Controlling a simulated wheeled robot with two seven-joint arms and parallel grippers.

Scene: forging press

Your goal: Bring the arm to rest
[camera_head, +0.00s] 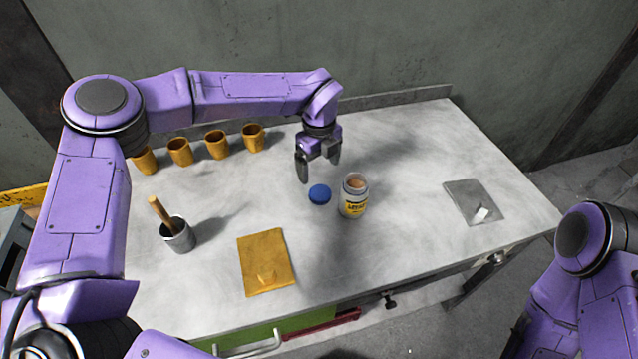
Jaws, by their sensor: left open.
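My left arm (225,86) comes in from the left and reaches across the back of the grey table (400,140). My left gripper (318,172) points down, open and empty, above a blue lid (320,194) that lies on the table. An open jar (354,197) with a yellow label stands upright just right of the lid, apart from the gripper. My right arm (590,265) is at the lower right edge, off the table, and its gripper is out of the picture.
Several orange cups (217,144) stand along the back left. A grey cup (178,236) with a wooden-handled tool stands at the left. An orange mat (264,250) lies at the front, with a small orange piece. A grey plate (465,197) with a white block lies at the right.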

